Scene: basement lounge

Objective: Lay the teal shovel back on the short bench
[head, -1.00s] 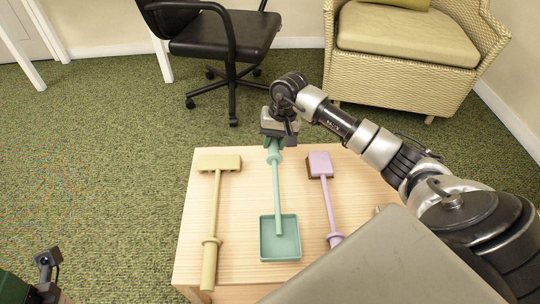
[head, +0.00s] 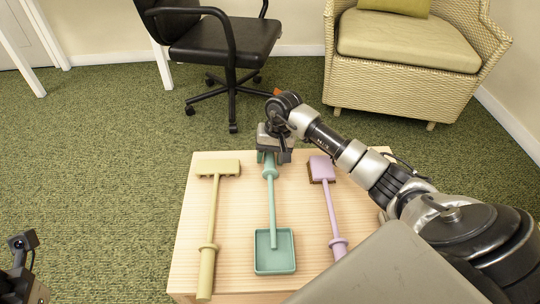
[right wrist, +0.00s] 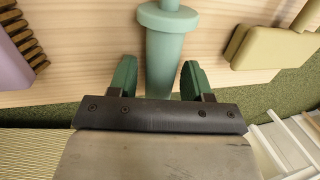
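The teal shovel (head: 274,251) appears to lie flat on the short bench (head: 238,225), its square pan toward me and its handle toward the far edge. It lies between a yellow rake (head: 209,225) and a lilac brush (head: 332,208). My right gripper (head: 270,158) is at the handle's far end. In the right wrist view its green fingers (right wrist: 158,80) stand on either side of the teal handle (right wrist: 166,45), with a visible gap on the left, so they look open around it. My left gripper (head: 24,245) is at the lower left, away from the bench; its fingers are unclear.
A black office chair (head: 232,45) stands beyond the bench, and a wicker armchair (head: 400,70) stands at the back right. Green carpet (head: 110,180) is clear left of the bench. The yellow rake and lilac brush lie close on both sides of the shovel.

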